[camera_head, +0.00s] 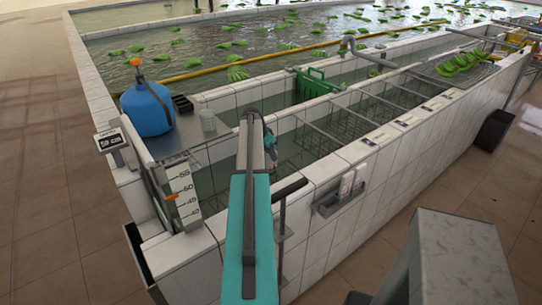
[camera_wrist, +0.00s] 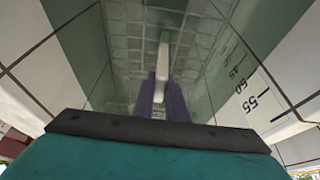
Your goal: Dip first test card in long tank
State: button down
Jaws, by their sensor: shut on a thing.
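A thin white card (camera_wrist: 163,60), seen nearly edge-on in the wrist view, is held between the purple fingers of my gripper (camera_wrist: 160,98). My gripper is shut on it. The card points down over the long tank (camera_head: 425,112), a white-tiled trough of water with wire mesh on its floor. In the head view my arm reaches over the tank's near left end, and my gripper (camera_head: 270,153) is partly hidden behind it; the card cannot be made out there. I cannot tell whether the card's lower end touches the water.
A depth scale (camera_head: 184,192) stands at the tank's left end, near a blue jug (camera_head: 148,109) and a display (camera_head: 111,141). Bars cross the tank. A holder (camera_head: 340,194) with white items hangs on the outer wall. A green crate (camera_head: 316,84) sits behind; bananas (camera_head: 460,64) lie far right.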

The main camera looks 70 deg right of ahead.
notch_tip(320, 180, up, 27)
jog(key=p, duration=0.9)
jog(key=shift+p, duration=0.3)
dwell(1.3)
jog(key=shift+s, duration=0.1)
dwell(1.2)
